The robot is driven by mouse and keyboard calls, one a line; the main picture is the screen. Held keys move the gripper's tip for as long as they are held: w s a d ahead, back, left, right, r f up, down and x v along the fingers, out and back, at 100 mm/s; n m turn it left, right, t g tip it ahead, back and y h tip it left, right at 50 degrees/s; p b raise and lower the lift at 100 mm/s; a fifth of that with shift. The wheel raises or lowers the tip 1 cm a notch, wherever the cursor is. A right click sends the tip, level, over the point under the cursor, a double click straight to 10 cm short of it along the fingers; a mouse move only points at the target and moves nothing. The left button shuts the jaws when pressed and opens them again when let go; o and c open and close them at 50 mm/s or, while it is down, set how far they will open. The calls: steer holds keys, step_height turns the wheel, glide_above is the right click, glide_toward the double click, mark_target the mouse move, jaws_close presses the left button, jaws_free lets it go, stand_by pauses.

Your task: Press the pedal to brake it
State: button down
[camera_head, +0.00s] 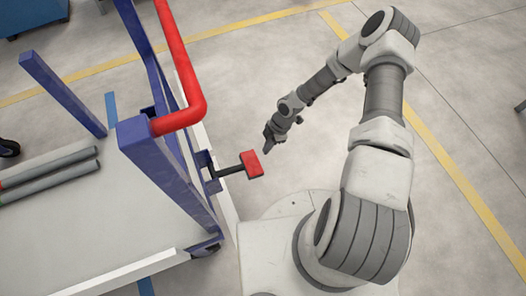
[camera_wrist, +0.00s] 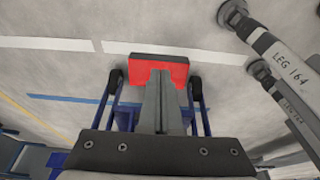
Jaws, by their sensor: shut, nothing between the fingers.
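The red pedal (camera_head: 252,164) sits at the end of a dark arm that sticks out from the side of the blue-framed cart (camera_head: 165,170). My gripper (camera_head: 267,147) is just above and to the right of the pedal in the head view, with its tip pointing down. In the wrist view the pedal (camera_wrist: 140,66) is a red block beyond the shut, empty fingers (camera_wrist: 161,78), which overlap its middle. I cannot tell whether the fingertips touch it.
The cart has a red handle rail (camera_head: 187,75) and a pale deck (camera_head: 85,225) bearing grey pipes (camera_head: 50,175). In the wrist view, grey posts, one marked LEG 164 (camera_wrist: 290,68), stand at the right. The floor (camera_head: 240,60) behind my arm is open, with yellow lines.

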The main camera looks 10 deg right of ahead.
steer(key=w+d+r+p, duration=0.1)
steer(key=d+r, duration=0.3)
steer(key=d, duration=0.1)
steer(key=shift+w+d+p, duration=0.25)
steer(key=shift+w+p, duration=0.05)
steer(key=shift+p, duration=0.05)
steer(key=d+r+m+t+h, duration=0.1)
steer(key=d+r+m+h, duration=0.25)
steer(key=r, duration=1.15)
steer(key=d+r+m+t+h, duration=0.15)
steer(key=d+r+m, duration=0.3)
steer(key=r, duration=1.05)
steer(key=s+a+r+m+t+h, duration=0.1)
steer(key=s+r+m, duration=0.2)
steer(key=r, duration=0.4)
steer(key=s+a+r+m, duration=0.1)
steer(key=s+r+m, duration=0.2)
steer(key=r, duration=0.5)
steer(key=s+a+r+m+t+y, duration=0.1)
steer(key=s+a+r+m+t, duration=0.1)
steer(key=s+a+r+m, duration=0.3)
steer(key=s+r+m+t+y, duration=0.1)
steer(key=s+r+m+y, duration=0.15)
steer(key=s, duration=0.45)
step_height(320, 180, up, 23)
steer(key=p, duration=2.2)
steer(key=shift+a+h+p, duration=0.15)
steer(key=shift+h+p, duration=0.25)
steer(key=shift+h, duration=0.05)
